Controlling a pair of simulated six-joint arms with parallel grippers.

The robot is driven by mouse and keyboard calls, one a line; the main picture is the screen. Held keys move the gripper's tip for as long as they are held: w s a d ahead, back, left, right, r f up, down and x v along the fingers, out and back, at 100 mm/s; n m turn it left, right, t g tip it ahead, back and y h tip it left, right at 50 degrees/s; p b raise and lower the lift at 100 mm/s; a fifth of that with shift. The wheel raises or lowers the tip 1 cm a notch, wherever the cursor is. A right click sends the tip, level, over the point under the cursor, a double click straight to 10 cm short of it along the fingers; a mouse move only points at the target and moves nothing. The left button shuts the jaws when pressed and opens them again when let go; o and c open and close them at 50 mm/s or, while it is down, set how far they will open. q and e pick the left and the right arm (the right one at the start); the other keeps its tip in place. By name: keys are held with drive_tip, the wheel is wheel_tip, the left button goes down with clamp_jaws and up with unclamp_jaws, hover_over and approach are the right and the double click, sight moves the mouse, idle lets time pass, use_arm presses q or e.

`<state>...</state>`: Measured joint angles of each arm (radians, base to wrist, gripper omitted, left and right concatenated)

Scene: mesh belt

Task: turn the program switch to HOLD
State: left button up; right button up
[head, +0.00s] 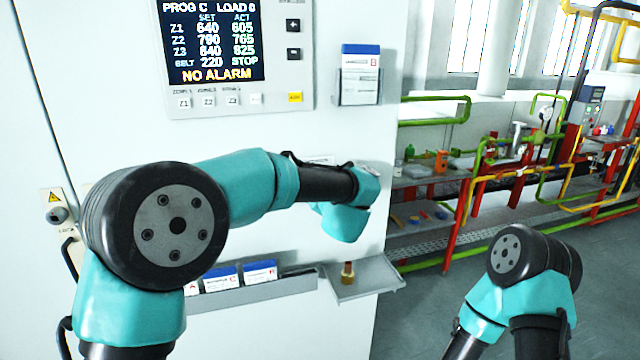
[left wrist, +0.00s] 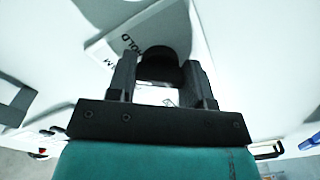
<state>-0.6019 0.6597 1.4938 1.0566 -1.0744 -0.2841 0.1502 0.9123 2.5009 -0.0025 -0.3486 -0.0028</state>
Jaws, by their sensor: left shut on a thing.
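The program switch is a black knob (left wrist: 163,68), seen in the left wrist view between the fingers of my left gripper (left wrist: 160,60). The fingers are shut on it, one at each side. A pale label plate (left wrist: 98,48) lies behind the knob, with part of the word HOLD and a letter M readable. Which way the knob points cannot be made out. In the head view my left arm reaches across the white cabinet front (head: 300,235) and hides the switch and the left fingers. My right arm shows at the lower right; its gripper is out of the picture.
A display panel (head: 215,45) reads PROG C and NO ALARM. A holder (head: 358,90) with a blue-topped B card hangs right of it. Below, a ledge (head: 250,293) holds cards, and a small tray (head: 368,280) holds a brass-coloured piece. Pipes and red racks stand at right.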

use_arm(q)
drive_tip(key=m, duration=0.5)
drive_tip(key=shift+m, duration=0.4)
drive_tip(key=o, duration=0.9)
drive_tip(key=shift+s, duration=0.1)
drive_tip(key=v, duration=1.7)
drive_tip(key=shift+s, duration=0.15)
